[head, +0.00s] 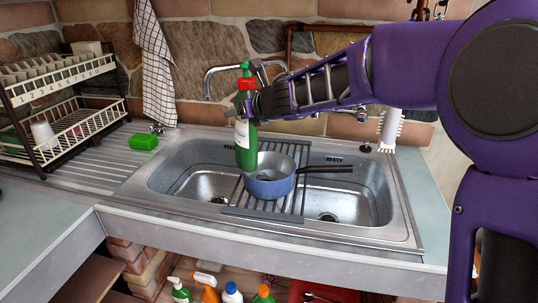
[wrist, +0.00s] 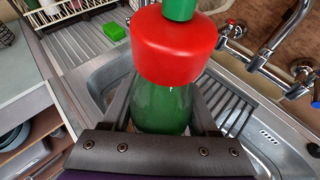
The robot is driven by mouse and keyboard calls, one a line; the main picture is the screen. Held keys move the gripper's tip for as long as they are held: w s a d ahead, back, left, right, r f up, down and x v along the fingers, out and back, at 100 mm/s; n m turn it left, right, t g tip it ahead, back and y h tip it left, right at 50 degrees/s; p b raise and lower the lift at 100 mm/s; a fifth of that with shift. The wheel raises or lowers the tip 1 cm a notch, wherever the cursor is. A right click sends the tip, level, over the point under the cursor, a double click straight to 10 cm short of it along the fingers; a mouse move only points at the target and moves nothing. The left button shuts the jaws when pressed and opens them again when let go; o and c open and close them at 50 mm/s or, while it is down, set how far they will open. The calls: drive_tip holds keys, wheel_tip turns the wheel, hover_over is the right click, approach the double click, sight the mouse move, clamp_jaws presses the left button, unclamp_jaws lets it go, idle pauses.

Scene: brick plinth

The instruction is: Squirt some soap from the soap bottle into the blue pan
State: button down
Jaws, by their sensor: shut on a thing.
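The soap bottle (head: 246,135) is green with a red collar and a green cap. It is upright in the head view, just behind and to the left of the blue pan. My gripper (head: 250,106) is shut on it near its top. In the wrist view the soap bottle (wrist: 174,50) fills the middle, between the two fingers of my gripper (wrist: 163,105). The blue pan (head: 270,184) stands on the rack between the two sink basins, its black handle to the right. I cannot see the pan in the wrist view.
The slatted rack (head: 232,212) bridges the middle of the double sink (head: 160,176). A chrome tap (head: 207,85) stands behind the basins. A green sponge (head: 143,142) lies on the drainboard at left, beside a dish rack (head: 62,75). A white brush (head: 391,130) stands at the back right.

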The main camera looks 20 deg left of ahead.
sight(237, 154)
drive_tip(key=shift+r, duration=0.15)
drive_tip(key=shift+m+y+p, duration=0.3)
drive_tip(key=shift+m+p, duration=0.15)
drive_tip(key=shift+m, duration=0.05)
drive_tip(key=shift+a+f+m+g+y+b, duration=0.15)
drive_tip(key=shift+f+m+g+y+b, duration=0.2)
drive_tip(key=shift+f+m+g, duration=0.35)
drive_tip(key=shift+m+y, duration=0.35)
drive_tip(key=shift+m, duration=0.15)
wheel_tip(237, 154, down, 4)
drive_tip(key=b, duration=0.3)
drive_tip(key=shift+f, duration=0.15)
drive_tip(key=shift+f+m+g+y+b, duration=0.45)
drive_tip(key=shift+f+m, duration=0.25)
drive_tip(key=shift+f, duration=0.6)
drive_tip(key=shift+s+a+f+m+y+b, duration=0.1)
drive_tip(key=shift+s+f+m+y+b, duration=0.15)
drive_tip(key=shift+f, duration=0.3)
drive_tip(key=shift+s+a+f+m+y+b, duration=0.15)
drive_tip(key=shift+f+b, duration=0.2)
drive_tip(key=shift+f, duration=0.3)
drive_tip(key=shift+s+a+f+m+g+y, duration=0.15)
drive_tip(key=shift+f+m+g+y, duration=0.05)
drive_tip(key=shift+f+m, duration=0.15)
drive_tip(key=shift+s+a+f+m+g+y, duration=0.15)
drive_tip(key=shift+f+m, duration=0.1)
drive_tip(key=shift+m, duration=0.1)
